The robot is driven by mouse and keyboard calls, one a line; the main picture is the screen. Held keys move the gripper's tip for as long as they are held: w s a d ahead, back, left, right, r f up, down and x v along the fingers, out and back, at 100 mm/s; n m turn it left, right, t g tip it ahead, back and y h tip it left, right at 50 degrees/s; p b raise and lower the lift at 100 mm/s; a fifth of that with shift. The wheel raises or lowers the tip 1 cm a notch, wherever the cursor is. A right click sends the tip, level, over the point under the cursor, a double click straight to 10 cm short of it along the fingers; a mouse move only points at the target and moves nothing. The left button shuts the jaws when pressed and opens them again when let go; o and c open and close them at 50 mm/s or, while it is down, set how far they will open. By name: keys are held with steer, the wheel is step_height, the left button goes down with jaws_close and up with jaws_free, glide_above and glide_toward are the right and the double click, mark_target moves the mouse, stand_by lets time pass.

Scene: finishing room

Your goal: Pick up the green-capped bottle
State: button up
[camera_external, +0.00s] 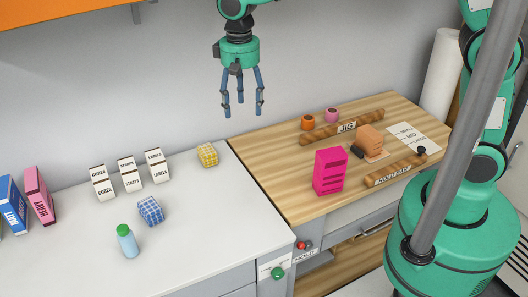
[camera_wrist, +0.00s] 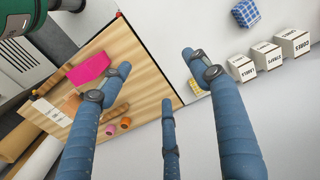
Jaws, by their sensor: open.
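The green-capped bottle (camera_external: 128,242) is light blue and stands upright on the white counter (camera_external: 70,270) in the external view, near the front, close to a blue checked cube. It does not show in the wrist view. My gripper (camera_external: 241,106) has three blue fingers, spread open and empty, pointing down. It hangs in the air, high up and to the right of the bottle, well apart from it. In the wrist view the open fingers (camera_wrist: 165,80) frame the wooden top and part of the white counter.
A blue checked cube (camera_external: 150,210) sits just behind and right of the bottle. Several labelled white boxes (camera_external: 131,174) and a yellow checked cube (camera_external: 207,155) stand farther back. A magenta box (camera_external: 329,171) stands on the wooden bench (camera_external: 280,180). The counter right of the bottle is clear.

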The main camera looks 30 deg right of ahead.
steer(key=a+f, duration=0.5)
steer(key=a, duration=0.5)
steer(key=a+f+n, duration=0.1)
steer(key=a+f, duration=0.4)
steer(key=a, duration=0.4)
steer(key=a+f, duration=0.5)
steer(key=a, duration=0.5)
steer(key=n+p, duration=0.1)
glide_above(122, 228)
step_height(122, 228, down, 8)
steer(key=shift+a+r, duration=0.1)
steer(key=shift+r, duration=0.15)
steer(key=shift+f, duration=4.3)
steer(key=shift+f+b, duration=0.3)
steer(key=shift+f, duration=2.3)
